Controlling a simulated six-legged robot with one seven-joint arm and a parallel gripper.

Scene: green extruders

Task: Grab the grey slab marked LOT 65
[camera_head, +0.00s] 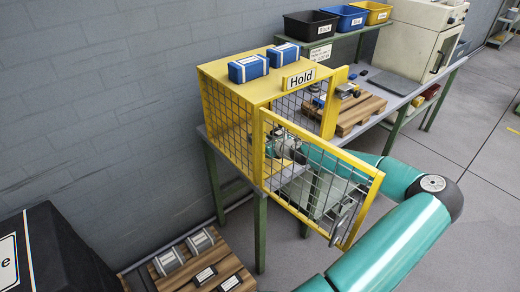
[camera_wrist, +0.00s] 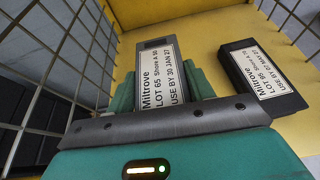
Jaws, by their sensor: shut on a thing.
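My gripper (camera_wrist: 162,88) is shut on a grey slab (camera_wrist: 158,70) in the wrist view. The slab's white label reads Miltrove, LOT 65, Shore A 50, USE BY 30 JAN 27. A green finger shows on each side of it. A second, darker slab (camera_wrist: 262,78) lies apart to the right; its lot number is too small to read surely. In the head view my gripper (camera_head: 284,146) is inside the yellow cage marked Hold (camera_head: 232,75), partly hidden by mesh. The slabs cannot be made out there.
The cage's mesh door (camera_head: 318,178) stands open beside my arm. Blue boxes (camera_head: 249,68) sit on the cage roof. A pallet (camera_head: 352,113) with items lies on the bench to the right. Mesh walls flank the slabs. Another pallet (camera_head: 200,268) stands on the floor.

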